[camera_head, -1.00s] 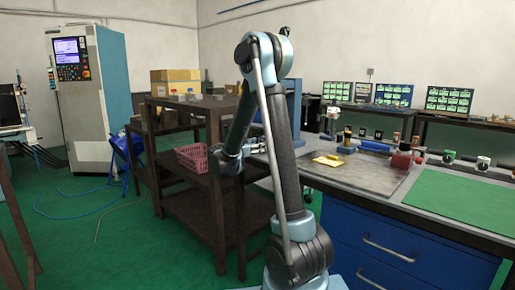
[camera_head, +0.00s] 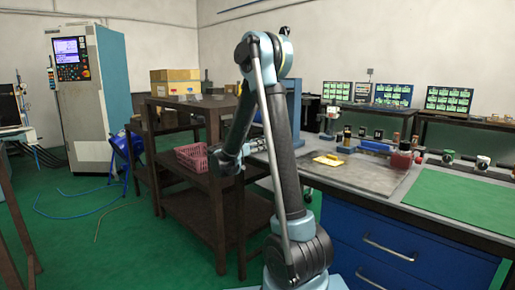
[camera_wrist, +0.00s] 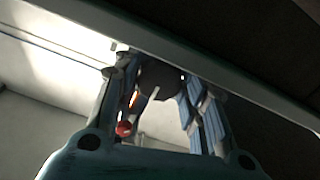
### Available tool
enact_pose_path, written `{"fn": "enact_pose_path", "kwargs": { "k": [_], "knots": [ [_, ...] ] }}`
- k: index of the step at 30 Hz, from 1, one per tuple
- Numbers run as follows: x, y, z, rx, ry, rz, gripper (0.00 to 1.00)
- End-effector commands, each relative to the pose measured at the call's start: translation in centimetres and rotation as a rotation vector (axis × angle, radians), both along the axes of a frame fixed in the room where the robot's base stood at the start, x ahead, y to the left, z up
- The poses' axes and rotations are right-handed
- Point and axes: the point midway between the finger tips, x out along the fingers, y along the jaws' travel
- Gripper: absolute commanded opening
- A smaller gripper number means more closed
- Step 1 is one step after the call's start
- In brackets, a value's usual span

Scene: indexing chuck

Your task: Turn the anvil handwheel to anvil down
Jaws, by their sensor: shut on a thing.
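My gripper shows in the wrist view (camera_wrist: 160,100), its two fingers reaching up to either side of a dark round part (camera_wrist: 163,80), which looks like the anvil handwheel. The fingers are spread by this part and shut on it. A red ball-shaped knob (camera_wrist: 123,128) sits beside the left finger, and a pale thin rod shows in front of the dark part. In the head view my gripper (camera_head: 258,146) is small, partly behind my arm, at the left end of the workbench. The handwheel is hard to make out there, and the anvil's position cannot be told.
The grey workbench (camera_head: 330,185) holds a yellow item (camera_head: 328,160), a red-based device (camera_head: 401,160) and a green mat (camera_head: 465,205). A brown shelf (camera_head: 185,104) with a pink basket (camera_head: 192,157) stands left of my arm. Green floor is open at the left.

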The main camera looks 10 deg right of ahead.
Motion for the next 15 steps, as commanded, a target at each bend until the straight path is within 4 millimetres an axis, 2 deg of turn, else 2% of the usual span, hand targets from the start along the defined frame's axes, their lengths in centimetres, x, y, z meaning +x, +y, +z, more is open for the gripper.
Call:
{"fn": "enact_pose_path", "kwargs": {
  "k": [8, 9, 11, 15],
  "knots": [
    [0.22, 0.20, 0.06, -0.004, 0.004, 0.005, 0.15],
    [0.22, 0.20, 0.06, -0.004, 0.004, 0.005, 0.46],
    [0.21, 0.19, 0.05, -0.004, 0.003, 0.005, 0.59],
    [0.15, 0.14, 0.05, -0.003, 0.004, 0.004, 0.59]
  ]
}}
